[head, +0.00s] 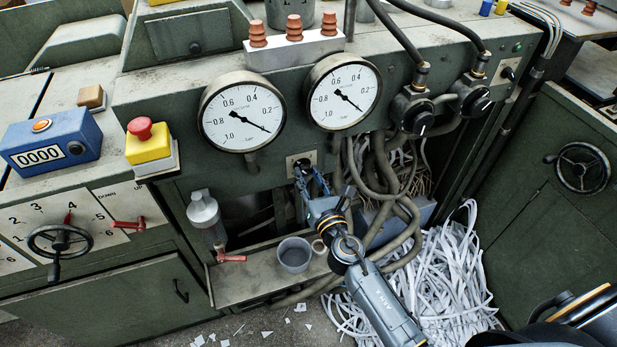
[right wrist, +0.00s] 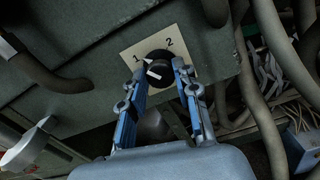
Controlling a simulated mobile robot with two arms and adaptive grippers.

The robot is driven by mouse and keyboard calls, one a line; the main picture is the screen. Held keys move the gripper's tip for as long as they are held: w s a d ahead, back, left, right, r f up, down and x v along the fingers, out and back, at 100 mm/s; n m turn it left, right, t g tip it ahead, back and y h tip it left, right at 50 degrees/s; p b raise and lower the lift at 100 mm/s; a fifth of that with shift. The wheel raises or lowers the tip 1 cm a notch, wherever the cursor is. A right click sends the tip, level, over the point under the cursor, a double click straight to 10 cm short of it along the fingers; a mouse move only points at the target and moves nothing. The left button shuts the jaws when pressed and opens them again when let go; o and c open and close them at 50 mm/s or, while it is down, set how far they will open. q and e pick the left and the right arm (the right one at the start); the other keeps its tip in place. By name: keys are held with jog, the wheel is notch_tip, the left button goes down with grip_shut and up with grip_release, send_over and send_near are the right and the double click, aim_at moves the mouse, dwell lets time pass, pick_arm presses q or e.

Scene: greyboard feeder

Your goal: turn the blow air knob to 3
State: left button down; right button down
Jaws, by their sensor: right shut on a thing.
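A small black knob (right wrist: 163,81) with white marks sits on a pale square plate (right wrist: 183,48) below the gauges. The plate shows a 1 at left and a 2 at right in the right wrist view; a 3 cannot be seen. The pointer's exact setting is hard to tell. In the head view the plate (head: 309,156) shows just above my gripper. My right gripper (head: 305,172) is shut on the knob, one blue finger on each side of it. Two larger black knobs (head: 411,113) (head: 474,103) sit on the panel at upper right. My left gripper is out of view.
Two round gauges (head: 242,112) (head: 344,92) are above the gripped knob. Thick hoses (head: 384,175) hang close on its right. A grey mug (head: 294,254) stands on the ledge (head: 243,280) below. Shredded paper (head: 445,275) fills the lower right. A handwheel (head: 60,241) is at left.

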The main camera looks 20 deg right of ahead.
jog(key=m+b, duration=0.1)
jog(key=m, duration=0.3)
jog(key=shift+f, duration=0.1)
jog(key=m, duration=0.5)
jog(key=shift+d+b, duration=0.1)
jog(key=shift+b, duration=0.2)
jog(key=m, duration=0.4)
jog(key=shift+m, duration=0.3)
jog(key=m, duration=0.3)
jog(key=shift+f+m, duration=0.1)
jog(key=shift+m, duration=0.2)
jog(key=m, duration=0.3)
jog(key=shift+m, duration=0.3)
jog(key=m+p, duration=0.1)
jog(key=m, duration=0.3)
jog(key=shift+m+p, duration=0.3)
jog(key=shift+p, duration=0.1)
jog(key=m+p, duration=0.1)
jog(key=m, duration=0.3)
jog(key=shift+f+m, duration=0.1)
jog(key=shift+m, duration=0.2)
jog(key=shift+f+m+p, duration=0.1)
jog(key=shift+m+p, duration=0.65)
jog(key=shift+m, duration=1.25)
